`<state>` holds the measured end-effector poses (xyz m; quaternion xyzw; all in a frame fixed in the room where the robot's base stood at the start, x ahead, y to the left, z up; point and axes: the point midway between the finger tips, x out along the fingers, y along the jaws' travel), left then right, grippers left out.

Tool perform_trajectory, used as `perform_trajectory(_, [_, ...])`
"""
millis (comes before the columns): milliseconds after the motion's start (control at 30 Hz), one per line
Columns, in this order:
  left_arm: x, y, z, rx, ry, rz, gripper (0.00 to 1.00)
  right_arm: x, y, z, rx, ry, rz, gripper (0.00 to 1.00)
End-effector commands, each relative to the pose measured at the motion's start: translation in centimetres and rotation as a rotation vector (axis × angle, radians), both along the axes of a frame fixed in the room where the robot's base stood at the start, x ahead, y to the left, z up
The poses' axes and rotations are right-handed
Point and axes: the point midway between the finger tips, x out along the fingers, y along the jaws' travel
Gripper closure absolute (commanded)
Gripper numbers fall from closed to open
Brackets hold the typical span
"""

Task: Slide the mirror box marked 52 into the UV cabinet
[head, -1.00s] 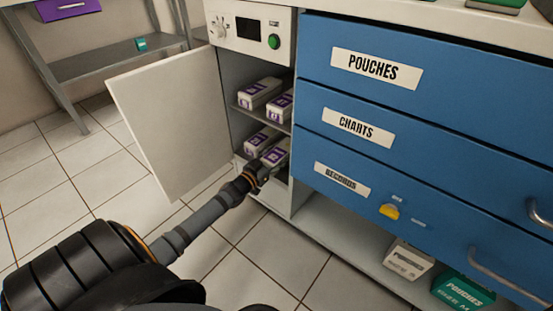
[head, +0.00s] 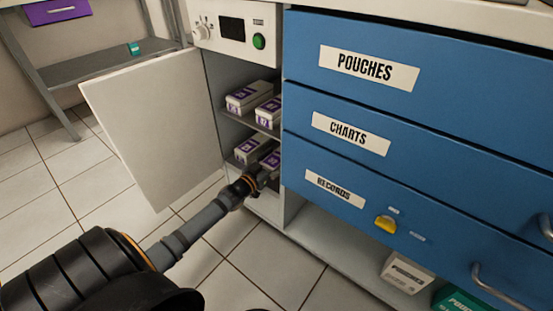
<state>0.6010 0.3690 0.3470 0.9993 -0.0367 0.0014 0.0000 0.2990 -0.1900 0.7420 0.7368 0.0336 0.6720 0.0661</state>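The UV cabinet (head: 268,207) stands open, with its white door (head: 150,120) swung out to the left. Two white boxes with purple labels, a left one (head: 246,95) and a right one (head: 268,111), lie on its upper shelf. On the lower level lie a left box (head: 252,149) and a right box (head: 270,160). The numbers are too small to read surely, so I cannot tell which is 52. My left gripper (head: 262,178) is at the front end of the lower right box. Its fingers are partly hidden, and I cannot tell whether they grip it. My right gripper is out of view.
Blue drawers (head: 390,130) stand right of the cabinet opening. A yellow latch (head: 385,224) sits on the lowest drawer. A white carton (head: 406,271) and a teal carton (head: 470,301) stand beneath. A metal shelf (head: 100,70) is at the back left. The tiled floor before the cabinet is clear.

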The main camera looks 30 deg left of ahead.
Motion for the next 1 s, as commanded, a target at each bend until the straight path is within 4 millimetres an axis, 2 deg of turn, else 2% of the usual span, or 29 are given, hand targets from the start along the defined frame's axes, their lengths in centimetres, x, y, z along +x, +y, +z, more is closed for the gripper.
perform_trajectory(67, [0.0,0.0,0.0,0.000,0.001,0.000,0.15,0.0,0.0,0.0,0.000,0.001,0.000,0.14])
perform_trajectory(533, [-0.6,0.1,-0.2,0.000,0.003,-0.001,0.15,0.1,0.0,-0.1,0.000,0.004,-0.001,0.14])
perform_trajectory(1000, [-5.4,0.4,-0.2,0.001,0.006,-0.002,0.15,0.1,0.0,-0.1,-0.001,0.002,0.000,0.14])
